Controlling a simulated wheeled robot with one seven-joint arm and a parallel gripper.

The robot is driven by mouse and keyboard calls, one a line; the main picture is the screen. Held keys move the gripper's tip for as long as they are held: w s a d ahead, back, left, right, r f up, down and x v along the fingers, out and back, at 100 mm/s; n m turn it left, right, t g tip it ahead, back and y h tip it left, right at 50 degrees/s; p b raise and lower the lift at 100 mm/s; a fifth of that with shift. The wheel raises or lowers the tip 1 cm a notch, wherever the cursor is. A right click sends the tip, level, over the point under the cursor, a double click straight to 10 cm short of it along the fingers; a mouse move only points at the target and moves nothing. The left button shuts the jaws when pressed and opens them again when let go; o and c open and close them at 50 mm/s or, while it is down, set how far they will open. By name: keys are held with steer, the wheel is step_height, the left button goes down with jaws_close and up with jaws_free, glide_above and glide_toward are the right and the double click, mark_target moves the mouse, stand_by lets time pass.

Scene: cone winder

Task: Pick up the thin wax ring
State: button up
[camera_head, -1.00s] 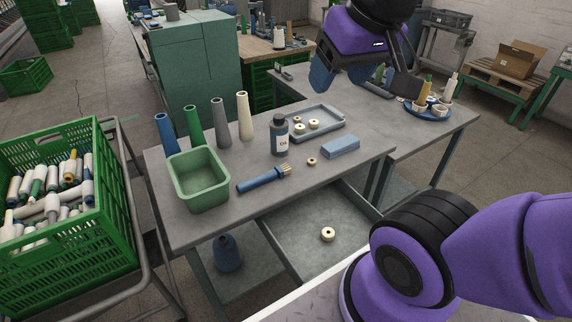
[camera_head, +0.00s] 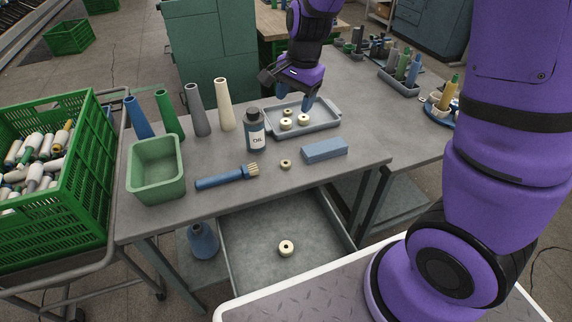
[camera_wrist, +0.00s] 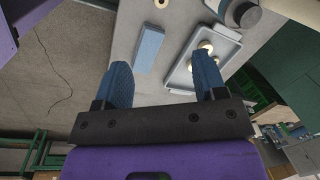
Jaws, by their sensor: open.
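Pale wax rings show in several places. Three lie in a grey tray (camera_head: 328,128): a rear ring (camera_head: 288,113), a front ring (camera_head: 286,124) and a right ring (camera_head: 304,120). A smaller ring (camera_head: 286,164) lies on the bench before the tray, and another ring (camera_head: 286,248) lies in the open drawer below. I cannot tell for sure which is the thin one. My gripper (camera_head: 294,101) is open and empty above the tray. In the wrist view, its blue fingers (camera_wrist: 162,76) are apart, with tray rings (camera_wrist: 206,46) beyond the right finger.
A blue block (camera_head: 325,150), an oil bottle (camera_head: 256,138) and a blue-handled brush (camera_head: 222,179) stand or lie near the tray. A green bin (camera_head: 157,182) and upright cones (camera_head: 197,110) are at left. The drawer (camera_head: 250,225) is open below the bench.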

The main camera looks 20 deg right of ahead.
steer(key=w+a+f+m+g+h, duration=0.1)
steer(key=w+f+m, duration=0.1)
steer(key=f, duration=0.5)
steer(key=w+a+f+m, duration=0.1)
steer(key=w+f+m, duration=0.1)
steer(key=f, duration=0.5)
glide_above(285, 163)
steer(key=f, duration=0.5)
steer(key=shift+a+f, duration=0.15)
steer(key=shift+a, duration=0.05)
steer(key=f, duration=0.4)
steer(key=shift+d+f, duration=0.2)
steer(key=shift+d, duration=0.15)
steer(key=shift+f, duration=0.55)
steer(key=c, duration=1)
